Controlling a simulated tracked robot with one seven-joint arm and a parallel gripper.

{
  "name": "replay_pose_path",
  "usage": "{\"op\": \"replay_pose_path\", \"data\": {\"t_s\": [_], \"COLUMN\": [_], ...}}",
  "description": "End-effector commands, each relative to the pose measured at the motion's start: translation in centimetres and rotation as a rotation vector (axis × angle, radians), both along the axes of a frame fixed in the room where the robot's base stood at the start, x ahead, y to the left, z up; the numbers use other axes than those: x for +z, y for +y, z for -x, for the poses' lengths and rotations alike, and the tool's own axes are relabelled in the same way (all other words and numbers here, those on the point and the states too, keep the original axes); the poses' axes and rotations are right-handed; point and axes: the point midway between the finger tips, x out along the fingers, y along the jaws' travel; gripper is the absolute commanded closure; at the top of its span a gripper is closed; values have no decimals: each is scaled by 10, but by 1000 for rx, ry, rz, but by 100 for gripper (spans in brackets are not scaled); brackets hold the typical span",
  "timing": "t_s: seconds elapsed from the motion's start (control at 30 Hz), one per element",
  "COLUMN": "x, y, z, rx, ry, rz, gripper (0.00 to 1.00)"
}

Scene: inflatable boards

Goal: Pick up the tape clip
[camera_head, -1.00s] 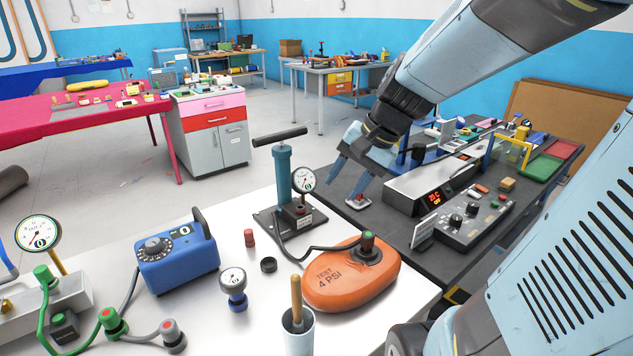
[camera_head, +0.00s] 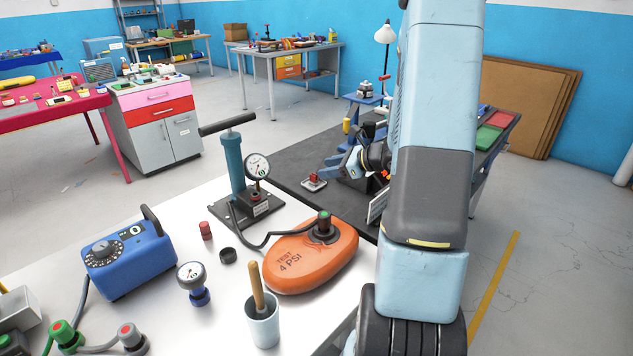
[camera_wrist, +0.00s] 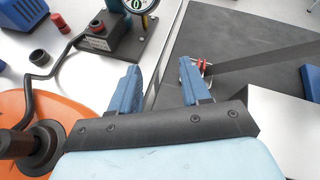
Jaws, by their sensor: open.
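A small pale piece with a red part (camera_head: 314,182), which may be the tape clip, lies on the dark grey bench top (camera_head: 290,172). It also shows in the wrist view (camera_wrist: 203,66), just beyond the right fingertip, partly hidden by it. My gripper (camera_head: 330,166) is open and empty, with blue fingers, close to this piece on its right side in the head view. In the wrist view, the gap between my fingertips (camera_wrist: 159,67) lies over the edge between the white and dark bench tops. I cannot tell whether a finger touches the piece.
The white bench holds an orange cushion marked 4 PSI (camera_head: 312,258), a hand pump with gauge (camera_head: 233,170), a blue dial box (camera_head: 128,258) and a cup with a wooden handle (camera_head: 263,325). My arm hides much of the dark bench.

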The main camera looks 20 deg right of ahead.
Motion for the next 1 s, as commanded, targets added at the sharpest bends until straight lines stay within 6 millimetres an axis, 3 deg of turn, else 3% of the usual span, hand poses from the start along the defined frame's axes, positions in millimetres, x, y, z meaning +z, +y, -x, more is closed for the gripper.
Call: {"op": "replay_pose_path", "data": {"t_s": [0.1, 0.33, 0.47, 0.8, 1.0], "x": [-28, -53, -60, -80, -87], "y": [-32, -64, -63, -38, -31], "z": [-6, -11, -19, -65, -79], "rx": [-134, -268, -281, -278, -280], "ry": [31, 53, 54, 53, 54], "rz": [-86, -165, -174, -174, -172], "gripper": [53, 53, 53, 53, 53]}}
